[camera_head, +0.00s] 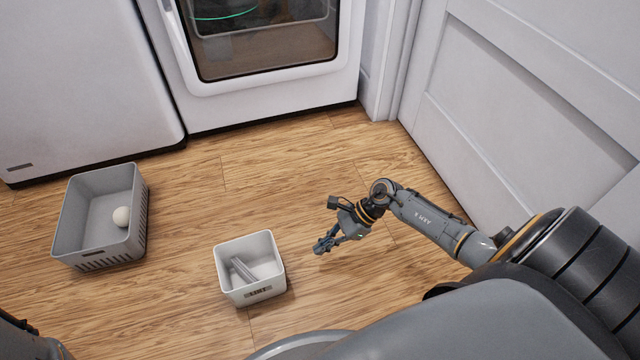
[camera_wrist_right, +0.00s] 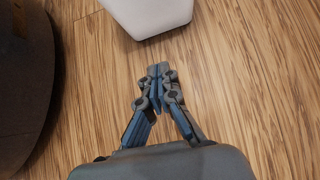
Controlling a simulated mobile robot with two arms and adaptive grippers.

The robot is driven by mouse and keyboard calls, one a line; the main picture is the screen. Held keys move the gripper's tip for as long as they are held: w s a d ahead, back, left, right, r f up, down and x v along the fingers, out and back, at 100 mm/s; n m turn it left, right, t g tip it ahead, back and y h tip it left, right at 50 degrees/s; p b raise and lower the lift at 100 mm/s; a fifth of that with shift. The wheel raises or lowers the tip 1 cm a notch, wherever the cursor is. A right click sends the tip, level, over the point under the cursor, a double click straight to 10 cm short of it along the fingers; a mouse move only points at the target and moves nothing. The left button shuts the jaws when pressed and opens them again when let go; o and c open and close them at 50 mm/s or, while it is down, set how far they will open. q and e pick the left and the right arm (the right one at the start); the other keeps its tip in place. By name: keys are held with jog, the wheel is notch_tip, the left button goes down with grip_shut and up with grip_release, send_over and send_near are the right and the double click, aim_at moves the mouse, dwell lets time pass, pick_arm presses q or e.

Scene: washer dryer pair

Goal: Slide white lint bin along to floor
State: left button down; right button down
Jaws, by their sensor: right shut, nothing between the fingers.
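The white lint bin (camera_head: 232,294) stands upright on the wooden floor in the head view, with a dark label on its front and a grey object (camera_head: 243,270) lying inside. My right gripper (camera_head: 322,247) is to the right of the bin, low over the floor and apart from it. In the right wrist view the gripper (camera_wrist_right: 158,72) is shut with nothing between its fingertips. A white corner of the bin (camera_wrist_right: 150,14) shows at the top of that view, just beyond the fingertips. My left gripper is not in view.
A grey basket (camera_head: 75,215) with a white ball (camera_head: 121,216) stands at the left on the floor. White appliances (camera_head: 270,88) stand along the back and a panelled white door or wall (camera_head: 520,110) at the right. The floor (camera_head: 270,180) between is clear.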

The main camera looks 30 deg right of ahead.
jog(key=b+x, duration=0.3)
jog(key=x, duration=0.3)
jog(key=shift+f, duration=0.3)
jog(key=a+b, duration=0.1)
jog(key=w+a, duration=0.1)
jog(key=a, duration=0.1)
jog(key=shift+a+b, duration=0.2)
jog(key=shift+b, duration=0.2)
jog(key=shift+w+a+r, duration=0.1)
jog(key=shift+a, duration=0.25)
